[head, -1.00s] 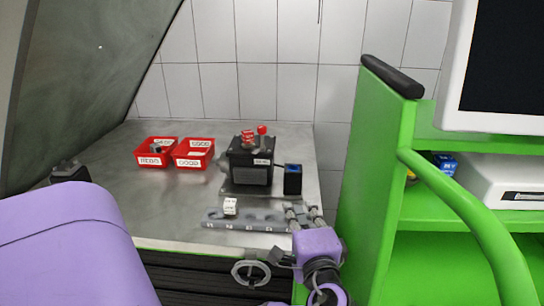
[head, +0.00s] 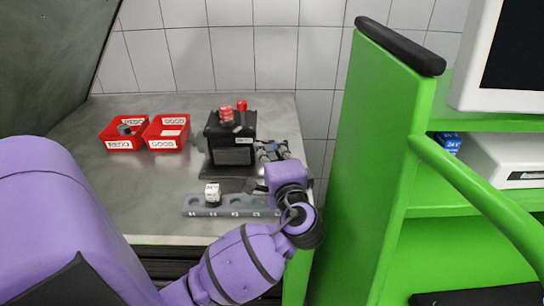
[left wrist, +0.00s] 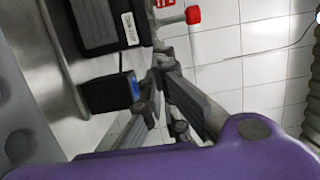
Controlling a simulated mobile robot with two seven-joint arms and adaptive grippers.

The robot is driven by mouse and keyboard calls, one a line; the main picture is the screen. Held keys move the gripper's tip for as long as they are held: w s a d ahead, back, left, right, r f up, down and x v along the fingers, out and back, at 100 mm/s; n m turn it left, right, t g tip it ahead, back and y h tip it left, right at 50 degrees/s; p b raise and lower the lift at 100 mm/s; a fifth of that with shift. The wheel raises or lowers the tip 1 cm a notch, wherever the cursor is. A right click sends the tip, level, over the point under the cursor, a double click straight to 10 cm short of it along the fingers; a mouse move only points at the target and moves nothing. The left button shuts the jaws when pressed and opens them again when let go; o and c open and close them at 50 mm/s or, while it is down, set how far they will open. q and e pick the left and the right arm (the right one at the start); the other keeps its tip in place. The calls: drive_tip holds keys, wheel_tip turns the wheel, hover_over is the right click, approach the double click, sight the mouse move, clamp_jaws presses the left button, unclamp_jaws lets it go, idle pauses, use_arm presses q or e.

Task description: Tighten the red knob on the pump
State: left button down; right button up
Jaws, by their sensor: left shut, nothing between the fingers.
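The black pump (head: 232,150) stands on the metal bench, with a red knob (head: 241,106) on top beside a red labelled block (head: 226,114). In the left wrist view the knob (left wrist: 193,15) is a red cap at the end of a pale stem, and part of the pump (left wrist: 98,22) shows at the top. My left gripper (head: 271,148) is shut and empty, at the pump's right side and lower than the knob. Its fingers also show in the left wrist view (left wrist: 157,75), apart from the knob. My right gripper is not in view.
A black block with a blue top (left wrist: 116,93) is close to my left fingers. A grey numbered rack (head: 232,207) with a white cube (head: 212,194) lies in front of the pump. Red REDO (head: 122,145) and GOOD (head: 164,144) bins are left. A green shelf frame (head: 375,160) stands right.

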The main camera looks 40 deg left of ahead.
use_arm(q)
drive_tip(key=w+a+p, duration=0.1)
drive_tip(key=a, duration=0.6)
drive_tip(key=shift+w, duration=0.25)
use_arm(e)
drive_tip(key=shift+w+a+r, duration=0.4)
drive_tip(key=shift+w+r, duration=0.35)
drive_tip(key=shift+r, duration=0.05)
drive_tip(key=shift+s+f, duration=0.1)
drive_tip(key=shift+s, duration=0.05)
